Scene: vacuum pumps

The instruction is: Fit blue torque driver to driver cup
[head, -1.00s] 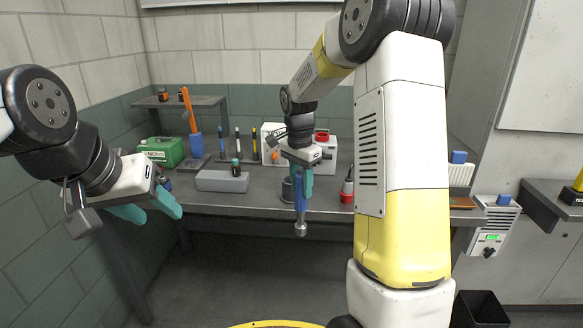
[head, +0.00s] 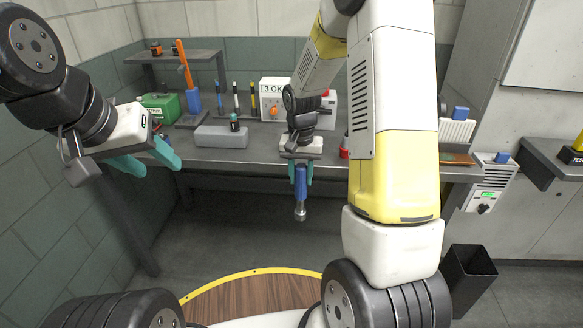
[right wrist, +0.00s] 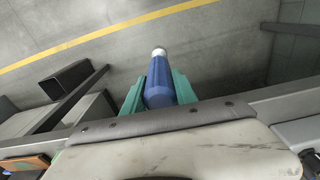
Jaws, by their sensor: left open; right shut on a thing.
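The blue torque driver (head: 301,184) hangs roughly upright, its metal tip down, in front of the workbench edge. My right gripper (head: 301,174) is shut on its upper body. In the right wrist view the blue driver (right wrist: 160,80) sits between the teal fingers (right wrist: 160,94), its silver tip pointing away over the floor. My left gripper (head: 158,162) is open and empty at the left, near the bench's front left corner. I cannot make out the driver cup for certain; my right arm and gripper hide part of the bench.
The workbench (head: 255,160) carries a green case (head: 160,107), a grey block (head: 221,137), an orange tool (head: 183,65) in a blue holder, upright pens, and a white box (head: 272,86). A red item (head: 344,154) is partly behind my right arm. A black bin (head: 470,275) stands on the floor.

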